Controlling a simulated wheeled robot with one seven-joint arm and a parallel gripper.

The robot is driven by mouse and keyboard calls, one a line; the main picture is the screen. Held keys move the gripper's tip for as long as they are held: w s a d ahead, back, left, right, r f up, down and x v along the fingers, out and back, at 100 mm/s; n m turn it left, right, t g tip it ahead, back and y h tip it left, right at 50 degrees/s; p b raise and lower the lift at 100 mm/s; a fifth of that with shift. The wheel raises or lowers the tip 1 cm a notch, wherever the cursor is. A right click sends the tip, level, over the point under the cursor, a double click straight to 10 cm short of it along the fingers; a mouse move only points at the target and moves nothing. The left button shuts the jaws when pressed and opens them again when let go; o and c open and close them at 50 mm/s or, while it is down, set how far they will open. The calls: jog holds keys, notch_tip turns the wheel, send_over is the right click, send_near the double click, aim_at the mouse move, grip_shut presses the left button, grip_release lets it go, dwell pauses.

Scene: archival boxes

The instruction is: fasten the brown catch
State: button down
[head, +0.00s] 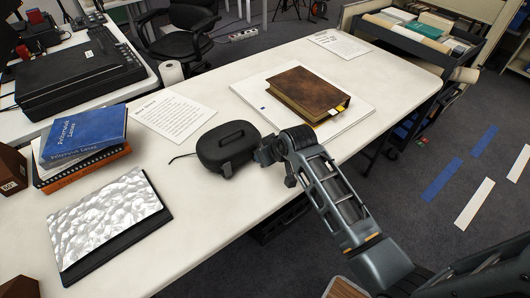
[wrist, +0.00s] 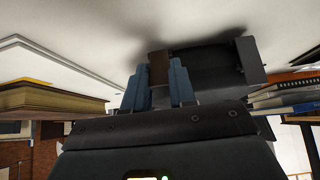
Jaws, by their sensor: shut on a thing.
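A black case (head: 228,147) with a top handle sits on the white table, its right side at my gripper (head: 265,153). In the wrist view the case (wrist: 212,72) shows as a dark body just beyond the fingers. The brown catch (wrist: 158,66) is a small brown tab at the case's near side, between the two blue-grey fingers of my gripper (wrist: 158,88). The fingers are shut on the catch. Its lower part is hidden by the fingers, and I cannot tell whether it is engaged. In the head view my gripper hides the catch.
A brown book (head: 307,92) lies on a white board (head: 347,118) behind the gripper. A paper sheet (head: 176,115), stacked books (head: 84,135) and a silvery textured panel (head: 105,222) lie to the left. The table (head: 215,210) is bare in front of the case.

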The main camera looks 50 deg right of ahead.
dwell(0.3)
jog(key=c, duration=0.9)
grip_release()
jog(key=shift+v, duration=3.9)
